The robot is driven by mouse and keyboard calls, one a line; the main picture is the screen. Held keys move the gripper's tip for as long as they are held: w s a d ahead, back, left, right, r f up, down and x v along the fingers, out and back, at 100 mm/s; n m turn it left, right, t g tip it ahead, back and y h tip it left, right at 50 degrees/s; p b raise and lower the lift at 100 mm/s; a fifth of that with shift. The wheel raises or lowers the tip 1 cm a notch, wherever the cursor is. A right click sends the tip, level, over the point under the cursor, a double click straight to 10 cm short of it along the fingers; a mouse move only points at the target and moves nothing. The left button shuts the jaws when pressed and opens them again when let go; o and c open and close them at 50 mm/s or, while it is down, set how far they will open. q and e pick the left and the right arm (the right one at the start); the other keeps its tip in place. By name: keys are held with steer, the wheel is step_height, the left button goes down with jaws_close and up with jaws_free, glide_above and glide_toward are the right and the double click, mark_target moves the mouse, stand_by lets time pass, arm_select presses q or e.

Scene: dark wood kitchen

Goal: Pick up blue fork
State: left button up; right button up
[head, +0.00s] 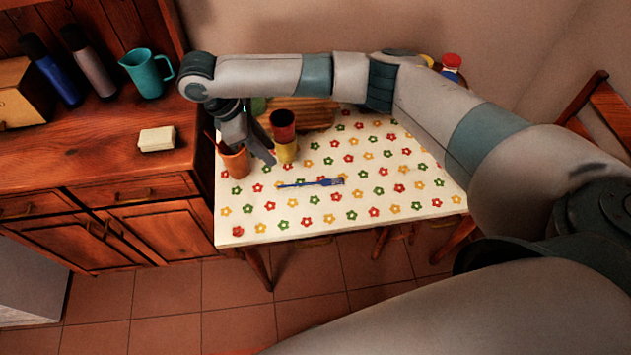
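The blue fork (312,183) lies flat on the white flower-patterned table (330,215), near its middle front. Its slim handle points left and its head points right. My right arm reaches across from the right, above the back of the table. My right gripper (262,158) hangs down at the table's left side, between the orange cup and the red and yellow cups. It is left of the fork and apart from it. Its fingers are dark and seen at an angle, so their opening is unclear. My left gripper does not show.
An orange cup (236,163) holding utensils stands at the table's left edge. Stacked red and yellow cups (284,138) stand close to my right gripper. A wooden board (312,112) is behind. A counter with a teal jug (148,74) adjoins left. The tabletop around the fork is clear.

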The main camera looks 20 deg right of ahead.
steer(key=shift+w+d, duration=0.1)
steer(key=shift+d, duration=0.05)
steer(key=p, duration=0.3)
glide_above(292, 186)
steer(key=f, duration=1)
steer(key=shift+a+f, duration=0.2)
steer(key=shift+d+f, duration=0.1)
steer(key=shift+f, duration=0.3)
